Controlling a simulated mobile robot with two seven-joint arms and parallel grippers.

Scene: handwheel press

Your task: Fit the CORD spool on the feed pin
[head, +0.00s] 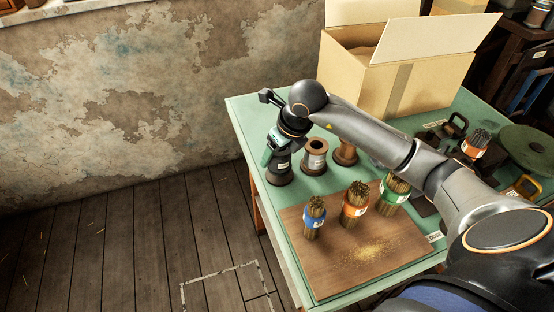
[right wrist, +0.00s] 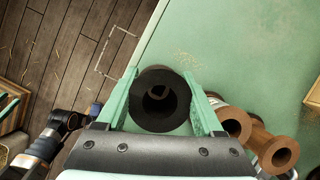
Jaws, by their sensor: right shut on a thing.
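A dark spool (head: 279,178) with a pale label stands upright at the left edge of the green table; the label's wording is too small to read. My right gripper (head: 277,156) comes down over it from above and is shut on it. In the right wrist view the dark spool (right wrist: 158,79) sits between the two green fingers of my right gripper (right wrist: 162,90), its round hole facing the camera. Whether its base touches the table is hard to tell. I cannot make out a feed pin.
Two brown spools (head: 314,160) (head: 345,153) stand just right of the dark one. A wooden board (head: 320,272) with banded bundles (head: 314,218) lies in front. An open cardboard box (head: 430,85) stands behind. The green table (head: 242,112) has bare room at its left back.

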